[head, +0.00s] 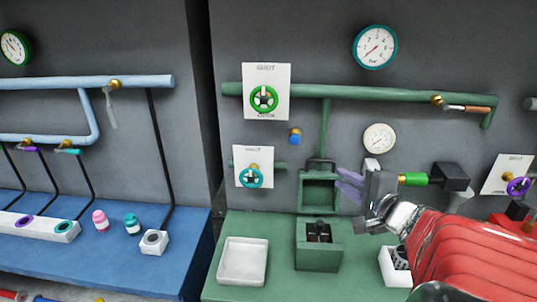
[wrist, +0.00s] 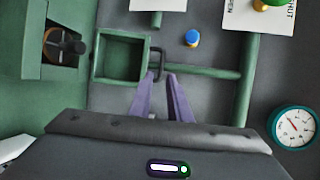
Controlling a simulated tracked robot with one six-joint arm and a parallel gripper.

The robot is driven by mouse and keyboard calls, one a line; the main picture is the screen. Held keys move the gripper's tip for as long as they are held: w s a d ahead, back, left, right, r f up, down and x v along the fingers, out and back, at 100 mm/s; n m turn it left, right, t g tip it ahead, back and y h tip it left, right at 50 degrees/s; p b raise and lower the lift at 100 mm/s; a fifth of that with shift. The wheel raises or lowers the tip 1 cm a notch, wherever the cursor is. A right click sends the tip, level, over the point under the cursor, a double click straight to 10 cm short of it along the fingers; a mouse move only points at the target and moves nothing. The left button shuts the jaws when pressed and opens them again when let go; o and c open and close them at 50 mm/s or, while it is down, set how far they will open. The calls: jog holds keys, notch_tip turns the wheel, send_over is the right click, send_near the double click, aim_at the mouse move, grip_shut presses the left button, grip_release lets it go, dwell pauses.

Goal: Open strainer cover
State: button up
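The green strainer box (head: 318,258) stands on the green bench, with a dark cross-shaped part inside its open top. Its hollow green cover (head: 318,209) appears to stand upright at the box's back edge, inner side facing me. The cover also shows in the wrist view (wrist: 121,80), left of the fingers. A dark loop handle (head: 321,161) sits on its upper edge and also shows in the wrist view (wrist: 162,60). My gripper (head: 341,178) has two purple fingers just right of the cover. In the wrist view the fingers (wrist: 161,80) are apart, tips close to the handle; contact is unclear.
A white tray (head: 243,262) lies left of the box and a white container (head: 393,268) right of it. A green pipe (head: 380,95) crosses the wall above. A small gauge (head: 379,138) and a blue knob (head: 295,136) are near the cover. Bare bench is narrow.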

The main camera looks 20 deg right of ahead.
jog(key=v, duration=0.3)
jog(key=shift+s, duration=0.35)
